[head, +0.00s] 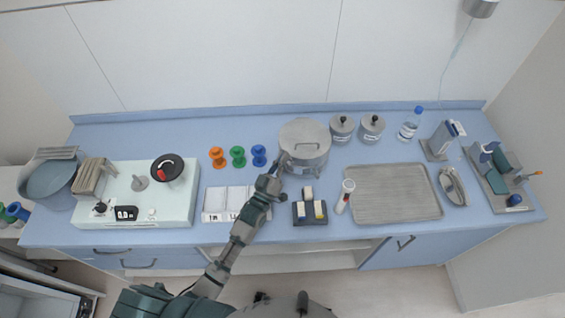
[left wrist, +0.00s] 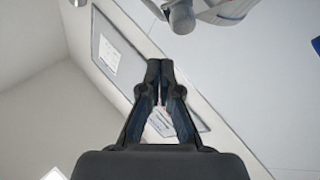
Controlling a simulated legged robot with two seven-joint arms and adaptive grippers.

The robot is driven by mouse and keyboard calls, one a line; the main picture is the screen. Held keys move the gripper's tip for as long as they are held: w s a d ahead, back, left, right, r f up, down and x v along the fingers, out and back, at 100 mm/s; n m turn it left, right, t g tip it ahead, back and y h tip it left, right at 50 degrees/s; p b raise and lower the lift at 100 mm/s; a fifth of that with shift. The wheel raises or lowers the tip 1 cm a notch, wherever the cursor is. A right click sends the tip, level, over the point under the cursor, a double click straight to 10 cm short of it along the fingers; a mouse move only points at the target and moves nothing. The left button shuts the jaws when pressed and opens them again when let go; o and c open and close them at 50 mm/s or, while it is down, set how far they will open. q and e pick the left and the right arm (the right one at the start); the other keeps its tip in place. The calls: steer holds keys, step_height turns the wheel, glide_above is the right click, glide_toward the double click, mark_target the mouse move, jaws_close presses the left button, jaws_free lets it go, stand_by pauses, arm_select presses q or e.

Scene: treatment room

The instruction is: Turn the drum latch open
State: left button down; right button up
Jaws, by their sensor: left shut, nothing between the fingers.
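The latch is too small or covered by the gripper to make out. In the left wrist view the fingers (left wrist: 160,68) are shut together with nothing between them, and the drum cannot be made out. My right gripper is not in view.
A white sectioned tray (head: 213,217) and a dark block holder (head: 310,219) stand in front of the drum. Orange, green and blue spools (head: 258,155) stand to its left, two lidded canisters (head: 342,128) to its right. A large metal tray (head: 394,192) lies empty further right.

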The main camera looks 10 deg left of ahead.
arm_select(q)
steer(key=a+b+v, duration=0.1)
steer(key=b+v, duration=0.1)
steer(key=v, duration=0.8)
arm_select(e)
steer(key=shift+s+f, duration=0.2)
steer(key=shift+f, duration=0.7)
arm_select(q)
steer(key=shift+w+a+f, duration=0.1)
steer(key=shift+w+f, duration=0.05)
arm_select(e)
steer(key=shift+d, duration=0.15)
arm_select(q)
step_height(320, 180, up, 7)
steer(key=a+m+g+h+p, duration=0.1)
steer(key=m+g+p, duration=0.1)
steer(key=m+g, duration=0.3)
steer(key=shift+s+m+g, duration=0.35)
steer(key=shift+m+g, duration=0.05)
steer(key=shift+g, duration=0.6)
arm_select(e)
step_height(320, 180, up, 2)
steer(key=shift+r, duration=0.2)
